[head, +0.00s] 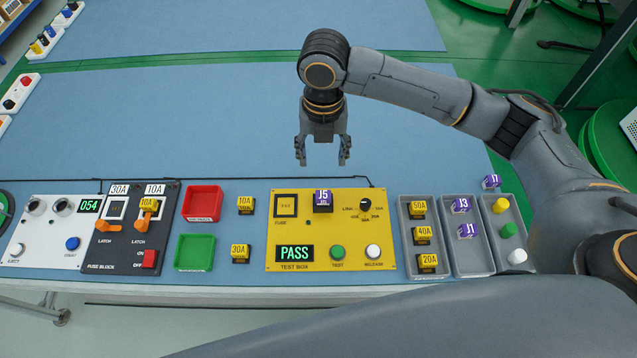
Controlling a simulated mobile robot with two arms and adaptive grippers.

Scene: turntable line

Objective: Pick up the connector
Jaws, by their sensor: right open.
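Several purple connectors show in the head view. One marked J5 (323,199) sits in the yellow test box (312,226), whose display reads PASS. J3 (461,205) and J1 (467,231) lie in a grey tray (474,262), and another connector marked J7 (492,181) is just beyond that tray's far end. My right gripper (322,160) is open and empty, pointing down above the blue mat, a little beyond J5 and apart from it. My left gripper is out of view.
Yellow fuses 50A, 40A and 20A lie in a grey tray (408,268) right of the box. Red (203,217) and green (194,267) trays stand left of it, near the fuse block (128,258). The blue mat (180,125) behind is mostly clear.

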